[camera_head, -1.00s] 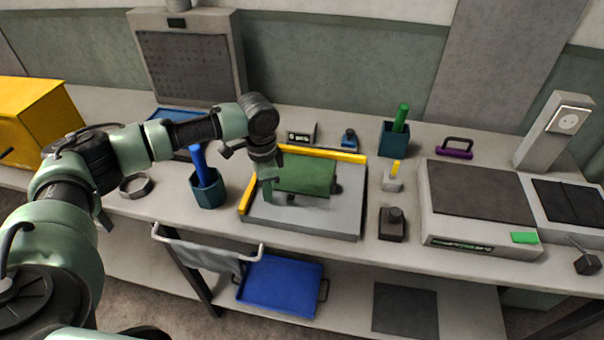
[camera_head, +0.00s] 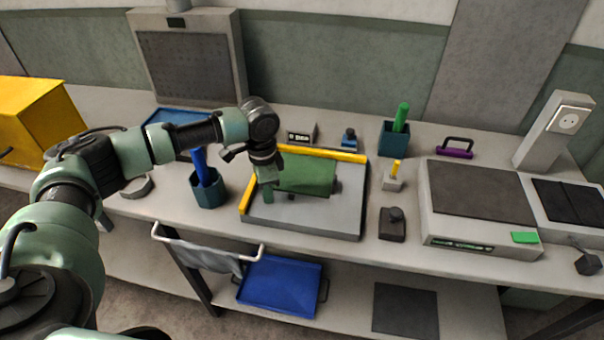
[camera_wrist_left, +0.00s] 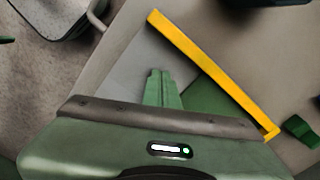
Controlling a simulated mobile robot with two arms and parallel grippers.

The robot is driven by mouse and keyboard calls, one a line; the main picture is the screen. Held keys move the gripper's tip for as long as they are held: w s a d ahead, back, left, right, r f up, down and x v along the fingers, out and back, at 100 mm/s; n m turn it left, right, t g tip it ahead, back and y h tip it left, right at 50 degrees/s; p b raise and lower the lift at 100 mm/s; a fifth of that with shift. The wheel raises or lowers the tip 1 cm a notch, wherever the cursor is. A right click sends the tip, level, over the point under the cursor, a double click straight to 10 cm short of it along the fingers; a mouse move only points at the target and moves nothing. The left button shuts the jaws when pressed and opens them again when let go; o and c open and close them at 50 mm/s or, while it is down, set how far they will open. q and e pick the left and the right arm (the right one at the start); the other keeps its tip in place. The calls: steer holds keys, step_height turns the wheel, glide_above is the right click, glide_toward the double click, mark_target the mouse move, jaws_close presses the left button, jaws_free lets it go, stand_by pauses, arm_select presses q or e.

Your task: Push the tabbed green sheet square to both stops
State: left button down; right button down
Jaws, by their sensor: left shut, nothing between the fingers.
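The green sheet (camera_head: 310,174) lies on the grey plate (camera_head: 335,221), close to the yellow back stop (camera_head: 330,154). A small dark part shows at its right edge, and I cannot tell whether it is the tab. The yellow left stop (camera_head: 246,196) runs along the plate's left side. My left gripper (camera_head: 268,194) is shut and empty, low over the plate between the left stop and the sheet. In the left wrist view its green fingers (camera_wrist_left: 162,88) are together, beside the sheet (camera_wrist_left: 207,102) and a yellow stop (camera_wrist_left: 210,72). Contact with the sheet is unclear. My right gripper is out of view.
A blue cup (camera_head: 207,190) stands left of the plate. A blue tray (camera_head: 282,284) lies on the lower shelf.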

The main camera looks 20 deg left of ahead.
arm_select(q)
steer(key=shift+p, duration=0.7)
stand_by(0.9)
steer(key=shift+w, duration=0.1)
steer(key=shift+w+a+r, duration=0.1)
steer(key=shift+w+a, duration=0.05)
steer(key=shift+w, duration=0.45)
steer(key=shift+w+a, duration=0.15)
steer(key=shift+w, duration=0.4)
steer(key=shift+s+d+p, duration=0.15)
steer(key=shift+s+p, duration=0.45)
steer(key=shift+p, duration=0.4)
step_height(320, 180, up, 8)
steer(key=p, duration=0.8)
steer(key=shift+p, duration=0.4)
